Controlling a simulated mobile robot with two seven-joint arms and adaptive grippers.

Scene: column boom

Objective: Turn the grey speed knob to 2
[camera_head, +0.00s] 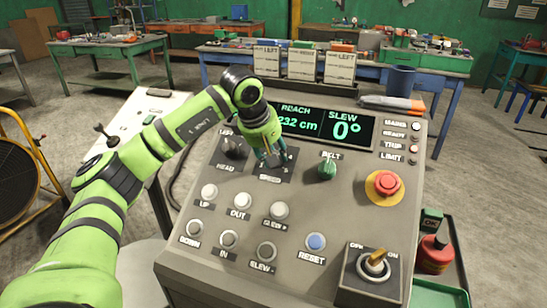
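My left arm comes in from the left, and its gripper (272,158) points down at the SPEED plate (276,179) on the sloped grey control panel (348,215). The gripper's fingertips are right at the place of the grey speed knob. The gripper covers most of that knob and its scale, so I cannot read its setting. I cannot tell whether the fingers touch or grip it. My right gripper is not in view.
A dark HEAD knob (234,147) stands left of the gripper, and a green BELT knob (327,168) stands right. A display (325,125) is behind it. Push buttons (279,210), a red emergency button (386,184) and an OFF/ON key switch (373,264) are nearer or farther right.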

